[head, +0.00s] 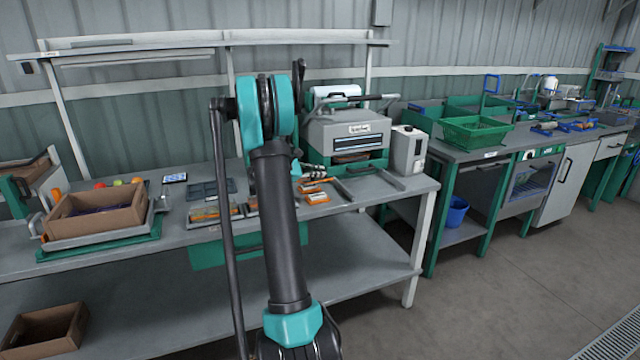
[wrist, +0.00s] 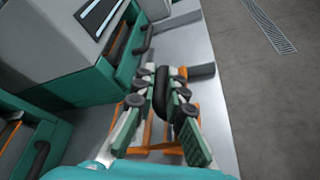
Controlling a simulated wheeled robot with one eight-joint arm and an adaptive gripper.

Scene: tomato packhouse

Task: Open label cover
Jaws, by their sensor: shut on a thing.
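My gripper (wrist: 161,73) shows in the wrist view with its two green and grey fingers closed around a black handle (wrist: 161,92). The handle is a short, rounded bar between the fingers. I cannot tell which part it belongs to or whether it is the label cover's. The grey machine (head: 345,131) with a green lower body stands behind my arm on the bench. Its grey top and green front also show at the upper left of the wrist view (wrist: 65,40).
Orange pieces (head: 313,193) lie on the bench (head: 345,193) in front of the machine. A white box (head: 408,149) stands to its right. A cardboard box (head: 95,215) sits on the left of the bench. A green crate (head: 474,133) is on the right-hand counter. The floor at right is clear.

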